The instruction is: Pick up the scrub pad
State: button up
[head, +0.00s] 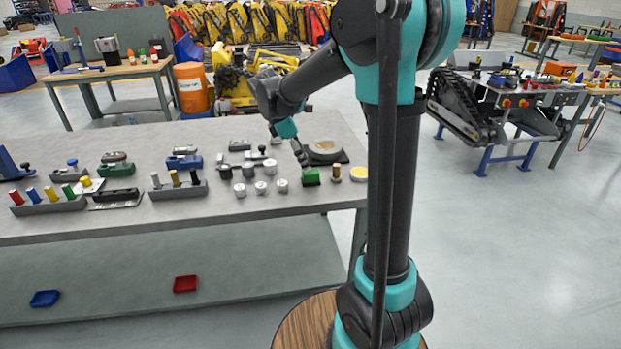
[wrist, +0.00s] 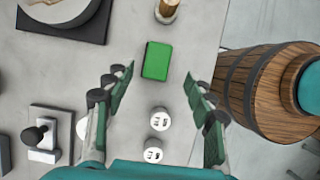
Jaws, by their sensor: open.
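The scrub pad (wrist: 157,60) is a small green block lying flat on the grey table. In the wrist view it sits just beyond and between the spread fingertips, with neither finger touching it. My gripper (wrist: 158,78) is open and empty. In the head view the green scrub pad (head: 311,176) lies near the table's right end. My gripper (head: 300,155) hangs over the table close to it, partly hidden by its own wrist.
White-topped cylinders (wrist: 158,118) stand between my fingers, close to the pad. A brass cylinder (wrist: 167,9) stands just beyond it. A dark square base with a round disc (head: 324,152) is behind. A wooden barrel (wrist: 262,90) stands right of the table edge.

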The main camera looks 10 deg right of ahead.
aim_at(311, 172)
jog(key=shift+x, duration=3.15)
jog(key=shift+w, duration=0.2)
jog(key=shift+c, duration=0.6)
jog(key=c, duration=1)
